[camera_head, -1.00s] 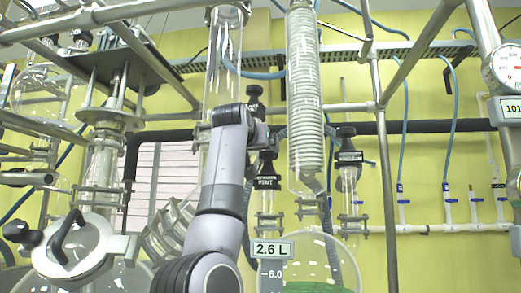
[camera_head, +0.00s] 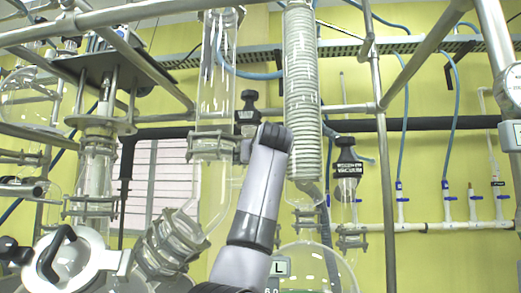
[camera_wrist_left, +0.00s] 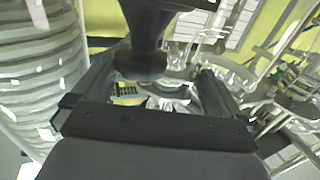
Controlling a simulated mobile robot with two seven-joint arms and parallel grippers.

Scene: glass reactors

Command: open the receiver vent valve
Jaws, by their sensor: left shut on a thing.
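The black knob (camera_wrist_left: 140,62) of a valve stands between the fingers of my left gripper (camera_wrist_left: 155,80) in the left wrist view. The gripper is shut on this knob; its label cannot be read there. In the head view my grey left arm rises from the bottom centre in front of the glassware. It hides the black VENT cap and the gripper's fingers. The receiver flask (camera_head: 318,262) shows at the bottom, right of the arm, partly cut off. My right gripper is in neither view.
A coiled glass condenser (camera_head: 303,95) hangs just right of the arm. A glass column (camera_head: 216,75) stands to its left, with another black valve knob (camera_head: 247,103) beside it. A black-capped VACUUM valve (camera_head: 347,160) stands at right. Metal frame bars surround the glassware.

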